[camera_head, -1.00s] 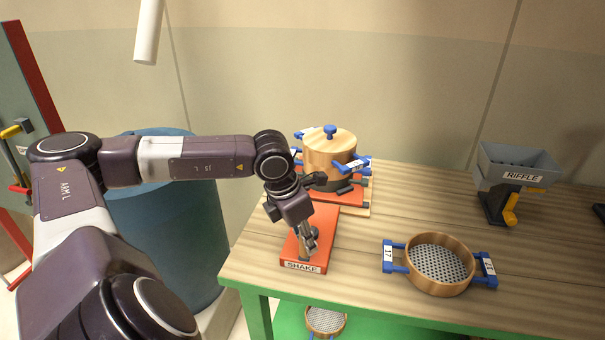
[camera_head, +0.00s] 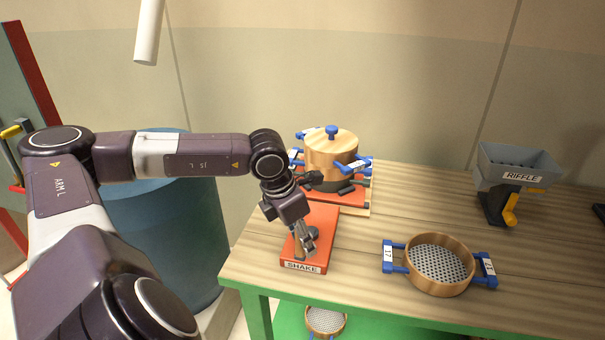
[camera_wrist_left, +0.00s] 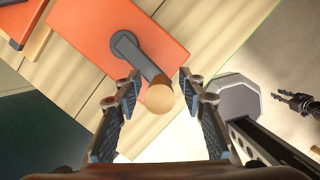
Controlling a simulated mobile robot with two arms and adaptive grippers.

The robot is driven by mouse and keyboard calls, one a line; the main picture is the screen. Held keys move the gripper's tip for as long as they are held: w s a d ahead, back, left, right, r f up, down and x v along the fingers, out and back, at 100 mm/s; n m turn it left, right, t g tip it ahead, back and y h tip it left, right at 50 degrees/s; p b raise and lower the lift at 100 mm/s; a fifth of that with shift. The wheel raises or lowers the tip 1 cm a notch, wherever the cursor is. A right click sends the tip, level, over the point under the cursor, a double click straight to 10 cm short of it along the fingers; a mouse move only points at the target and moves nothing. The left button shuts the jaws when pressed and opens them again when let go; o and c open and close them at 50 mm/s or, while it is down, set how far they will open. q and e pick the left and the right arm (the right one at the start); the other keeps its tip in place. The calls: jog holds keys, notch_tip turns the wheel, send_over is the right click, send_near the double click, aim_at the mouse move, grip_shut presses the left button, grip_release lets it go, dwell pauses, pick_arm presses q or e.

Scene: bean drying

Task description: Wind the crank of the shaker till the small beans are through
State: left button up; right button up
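The shaker has a red box labelled SHAKE (camera_head: 303,267) at the table's front left corner. Behind it, a wooden sieve stack (camera_head: 325,155) with a blue-knobbed lid stands on the shaker's red platform. In the left wrist view the grey crank arm (camera_wrist_left: 139,56) runs from its hub to a round wooden knob (camera_wrist_left: 160,97). My left gripper (camera_head: 307,250) points down over the box. In the left wrist view its fingers (camera_wrist_left: 158,84) are apart, one each side of the knob, with gaps showing. A small dark claw (camera_wrist_left: 297,103), apparently my right gripper, shows there too. Beans are hidden.
A loose sieve (camera_head: 440,289) with blue handles lies at the table's front, right of the shaker. A grey RIFFLE hopper (camera_head: 517,165) stands farther right. A blue barrel (camera_head: 170,240) stands left of the table. Bare tabletop (camera_head: 410,205) lies between shaker and hopper.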

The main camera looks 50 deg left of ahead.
pick_arm(q)
jog(key=p+v, duration=0.2)
jog(key=v, duration=0.4)
jog(key=shift+r, duration=0.35)
jog(key=shift+s, duration=0.1)
dwell(0.5)
